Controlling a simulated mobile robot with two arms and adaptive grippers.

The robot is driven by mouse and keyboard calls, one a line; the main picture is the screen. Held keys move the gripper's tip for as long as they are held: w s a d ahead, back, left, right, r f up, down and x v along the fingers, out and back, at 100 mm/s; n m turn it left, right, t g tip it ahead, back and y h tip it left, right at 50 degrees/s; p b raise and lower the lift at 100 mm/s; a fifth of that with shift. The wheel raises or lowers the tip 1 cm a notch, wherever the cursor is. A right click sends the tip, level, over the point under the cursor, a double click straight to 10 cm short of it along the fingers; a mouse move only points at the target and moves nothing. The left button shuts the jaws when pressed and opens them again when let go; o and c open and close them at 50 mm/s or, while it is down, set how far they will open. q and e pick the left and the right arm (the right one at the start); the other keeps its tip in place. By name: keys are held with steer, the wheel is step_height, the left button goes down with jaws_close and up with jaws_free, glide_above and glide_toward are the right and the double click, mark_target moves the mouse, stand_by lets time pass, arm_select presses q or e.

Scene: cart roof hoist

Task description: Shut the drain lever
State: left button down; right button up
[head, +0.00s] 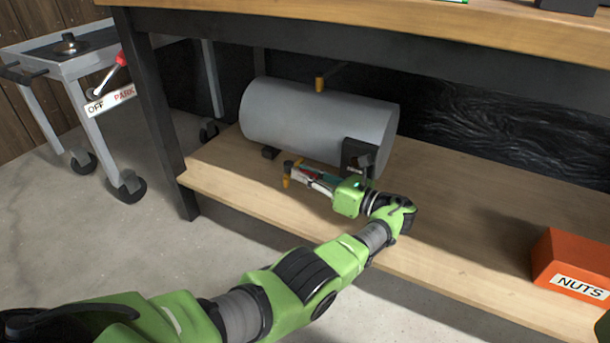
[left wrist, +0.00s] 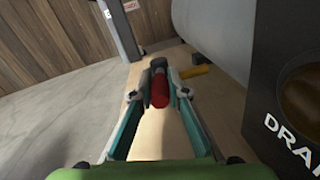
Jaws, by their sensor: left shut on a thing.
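The grey tank (head: 310,118) lies on its side on the low wooden shelf. A dark drain box (head: 359,156) stands at its right end; its lettering, partly cut off, shows in the left wrist view (left wrist: 268,100). My left gripper (head: 297,173) is low in front of the tank, left of the box. In the left wrist view my left gripper (left wrist: 156,75) has its fingers on both sides of the red grip of the drain lever (left wrist: 160,92), shut on it. A dark piece is at the grip's far end. My right gripper is out of view.
A yellow piece (left wrist: 195,70) lies just right of the fingertips in the left wrist view. An orange NUTS box (head: 572,262) sits at the shelf's right. A grey cart (head: 75,68) with an OFF/PARK plate (head: 110,100) stands left. The bench top hangs above the tank.

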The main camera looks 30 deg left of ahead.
mark_target(304, 170)
arm_select(q)
steer(key=shift+a, duration=0.1)
steer(key=c, duration=1.9)
jaws_free()
steer(key=shift+a, duration=0.1)
step_height(304, 170, up, 10)
steer(key=shift+c, duration=0.6)
